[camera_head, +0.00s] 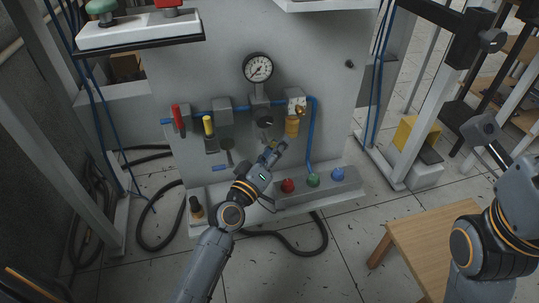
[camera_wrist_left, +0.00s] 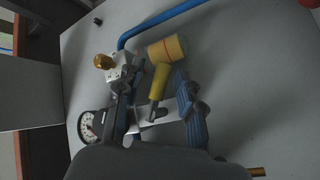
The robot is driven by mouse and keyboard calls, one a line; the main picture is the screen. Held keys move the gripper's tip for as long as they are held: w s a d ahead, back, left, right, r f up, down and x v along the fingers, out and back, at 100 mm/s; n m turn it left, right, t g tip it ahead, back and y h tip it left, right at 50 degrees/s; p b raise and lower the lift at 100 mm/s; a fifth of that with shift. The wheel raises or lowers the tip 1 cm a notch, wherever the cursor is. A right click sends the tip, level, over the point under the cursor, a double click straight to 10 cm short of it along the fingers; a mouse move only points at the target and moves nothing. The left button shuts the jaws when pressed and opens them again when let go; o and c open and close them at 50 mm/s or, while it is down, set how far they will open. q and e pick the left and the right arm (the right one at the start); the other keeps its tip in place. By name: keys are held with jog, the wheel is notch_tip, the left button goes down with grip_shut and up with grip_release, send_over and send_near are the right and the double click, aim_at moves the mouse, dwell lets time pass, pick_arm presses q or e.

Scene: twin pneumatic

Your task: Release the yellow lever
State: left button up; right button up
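A yellow lever handle (camera_wrist_left: 159,82) on a thin grey stem lies between the two fingers of my left gripper (camera_wrist_left: 156,92) in the left wrist view. The fingers stand apart on either side of it, with a gap visible on the left; contact on the right is unclear. In the head view my left gripper (camera_head: 277,147) is at the panel, below the black knob (camera_head: 264,122), and mostly hides what is between its fingers.
A gauge (camera_head: 258,67), a red-handled lever (camera_head: 178,117), blue pipe (camera_head: 313,135) and a yellow cylinder (camera_head: 292,127) are close around my left gripper. Red (camera_head: 288,185), green (camera_head: 313,180) and blue (camera_head: 337,174) buttons sit below. A wooden stool (camera_head: 425,240) stands right.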

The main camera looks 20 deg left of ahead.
pick_arm(q)
jog(key=v, duration=1.1)
jog(key=shift+s, duration=0.3)
jog(key=shift+a, duration=0.1)
